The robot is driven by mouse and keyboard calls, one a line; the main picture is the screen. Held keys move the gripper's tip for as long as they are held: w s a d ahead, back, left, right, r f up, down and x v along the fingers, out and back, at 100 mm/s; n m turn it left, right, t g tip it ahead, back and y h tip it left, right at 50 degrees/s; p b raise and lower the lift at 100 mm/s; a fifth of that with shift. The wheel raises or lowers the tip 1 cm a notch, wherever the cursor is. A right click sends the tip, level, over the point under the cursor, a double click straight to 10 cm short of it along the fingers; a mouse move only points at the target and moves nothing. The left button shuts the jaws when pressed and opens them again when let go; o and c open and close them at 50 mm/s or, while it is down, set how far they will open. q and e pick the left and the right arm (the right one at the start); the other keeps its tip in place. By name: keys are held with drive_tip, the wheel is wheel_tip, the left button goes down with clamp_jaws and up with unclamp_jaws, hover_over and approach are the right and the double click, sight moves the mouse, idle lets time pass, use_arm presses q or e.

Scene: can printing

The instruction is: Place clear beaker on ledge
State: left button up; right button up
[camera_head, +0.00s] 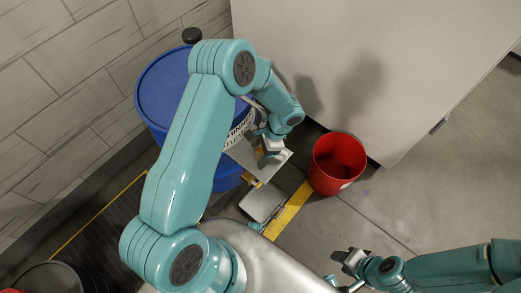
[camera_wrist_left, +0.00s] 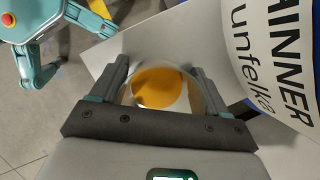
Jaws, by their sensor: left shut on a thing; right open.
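My left gripper (camera_head: 268,153) is shut on the clear beaker, at the pale ledge (camera_head: 277,167) beside the blue barrel. In the left wrist view the gripper (camera_wrist_left: 158,72) has its two fingers on either side of the round clear beaker (camera_wrist_left: 158,86), with orange-yellow showing in or through it. The ledge (camera_wrist_left: 122,48) lies behind the beaker there; I cannot tell whether they touch. In the head view the gripper mostly hides the beaker. My right gripper (camera_head: 347,268) is open and empty over the floor at the lower right.
The blue barrel (camera_head: 165,90) stands against the brick wall; its printed label (camera_wrist_left: 285,55) shows in the left wrist view. A red bucket (camera_head: 338,165) stands right of the ledge, by a large pale cabinet (camera_head: 400,60). The floor at right is clear.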

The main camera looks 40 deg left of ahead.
use_arm(q)
drive_tip(key=o, duration=0.6)
drive_tip(key=shift+f, duration=0.15)
drive_tip(key=o, duration=0.5)
drive_tip(key=shift+c, duration=0.2)
